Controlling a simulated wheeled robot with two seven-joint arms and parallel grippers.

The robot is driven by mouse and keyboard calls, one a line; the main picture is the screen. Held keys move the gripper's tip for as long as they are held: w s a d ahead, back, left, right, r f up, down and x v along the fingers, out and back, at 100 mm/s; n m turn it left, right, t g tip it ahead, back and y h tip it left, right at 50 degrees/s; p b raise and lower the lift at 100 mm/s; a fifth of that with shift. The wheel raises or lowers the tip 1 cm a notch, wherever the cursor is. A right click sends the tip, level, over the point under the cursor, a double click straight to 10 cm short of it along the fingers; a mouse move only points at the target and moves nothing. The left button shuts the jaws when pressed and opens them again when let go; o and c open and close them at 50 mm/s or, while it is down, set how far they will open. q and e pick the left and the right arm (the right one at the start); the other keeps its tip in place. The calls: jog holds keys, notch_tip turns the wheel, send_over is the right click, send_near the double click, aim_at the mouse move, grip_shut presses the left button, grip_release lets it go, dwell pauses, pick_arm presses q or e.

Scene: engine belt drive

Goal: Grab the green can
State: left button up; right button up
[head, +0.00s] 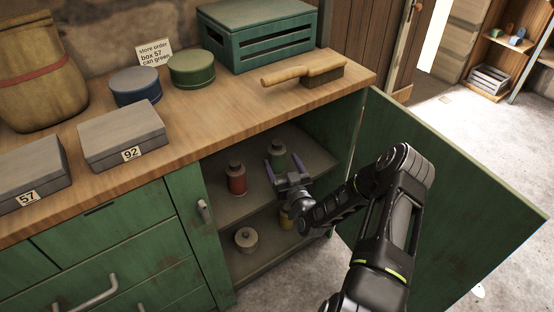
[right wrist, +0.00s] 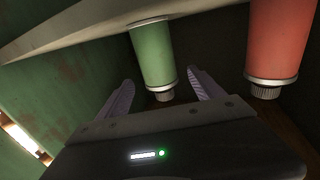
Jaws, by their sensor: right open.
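The green can (head: 278,151) stands upright on the upper shelf inside the open cabinet. In the right wrist view, which is upside down, the green can (right wrist: 154,54) shows between and beyond the fingers. My right gripper (head: 284,166) is open, with its fingertips close to the can, one on each side. In the right wrist view the two purple-grey fingers (right wrist: 160,84) are spread, and the can's neck sits between their tips. I cannot tell whether they touch it. My left gripper is not in view.
A red can (head: 236,179) stands left of the green can on the same shelf (head: 262,195). A yellow can (head: 286,218) and a small pale pot (head: 246,239) are on the lower shelf. The green cabinet door (head: 456,190) stands open to the right. Boxes and round tins sit on the countertop.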

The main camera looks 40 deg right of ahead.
aim_at(280, 157)
jog(key=shift+x, duration=2.65)
jog(key=shift+r, duration=0.2)
grip_shut()
jog(key=shift+r, duration=0.1)
